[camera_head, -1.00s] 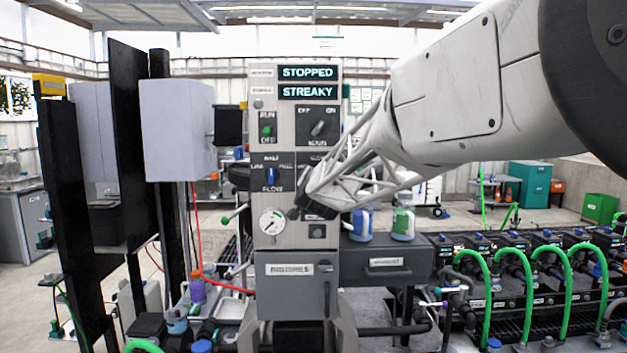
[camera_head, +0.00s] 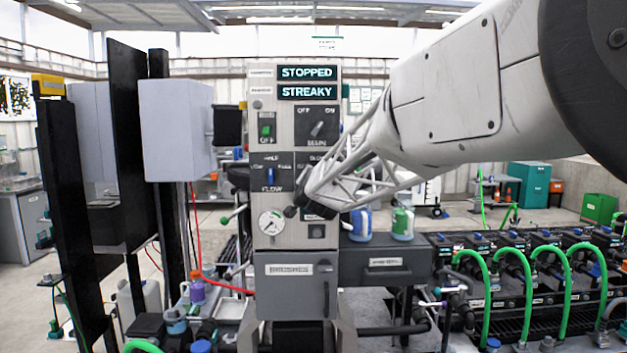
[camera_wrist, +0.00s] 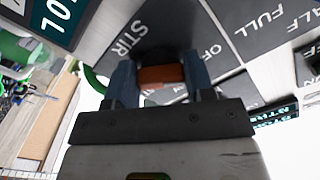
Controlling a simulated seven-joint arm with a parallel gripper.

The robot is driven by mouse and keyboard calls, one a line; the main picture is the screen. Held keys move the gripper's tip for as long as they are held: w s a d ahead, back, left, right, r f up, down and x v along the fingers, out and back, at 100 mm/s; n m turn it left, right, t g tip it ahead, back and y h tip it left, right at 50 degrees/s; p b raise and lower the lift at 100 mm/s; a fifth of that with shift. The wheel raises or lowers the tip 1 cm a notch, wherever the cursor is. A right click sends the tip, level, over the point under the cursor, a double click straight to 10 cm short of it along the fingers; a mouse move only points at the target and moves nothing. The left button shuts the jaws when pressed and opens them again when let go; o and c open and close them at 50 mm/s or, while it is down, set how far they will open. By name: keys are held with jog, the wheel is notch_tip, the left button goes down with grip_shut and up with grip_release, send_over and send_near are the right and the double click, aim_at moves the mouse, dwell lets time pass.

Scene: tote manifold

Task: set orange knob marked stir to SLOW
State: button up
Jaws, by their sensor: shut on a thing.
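The orange knob (camera_wrist: 160,75) shows in the wrist view between the two blue-grey fingers of my gripper (camera_wrist: 160,71), which is shut on it. It sits on a dark plate (camera_wrist: 205,40) lettered STIR, with an OFF mark to the right in that view. The knob's pointer and the mark it faces are hidden. In the head view my gripper (camera_head: 305,204) is at the lower right of the grey control panel (camera_head: 288,103), and it hides the knob. A partly covered label beside my wrist there appears to read SLOW.
The displays (camera_head: 307,82) read STOPPED and STREAKY. A green switch (camera_head: 266,129), a MAIN knob (camera_head: 317,129) and a blue FLOW knob (camera_head: 270,177) are close by on the panel. A gauge (camera_head: 271,223) sits just left of my gripper. Bottles (camera_head: 361,224) stand to its right.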

jog(key=m, duration=1)
jog(key=shift+a+r+m, duration=0.15)
jog(key=shift+r+m, duration=0.15)
jog(key=shift+m, duration=0.1)
dwell(0.4)
jog(key=o, duration=0.9)
jog(key=shift+s, duration=0.15)
jog(key=shift+s, duration=3.75)
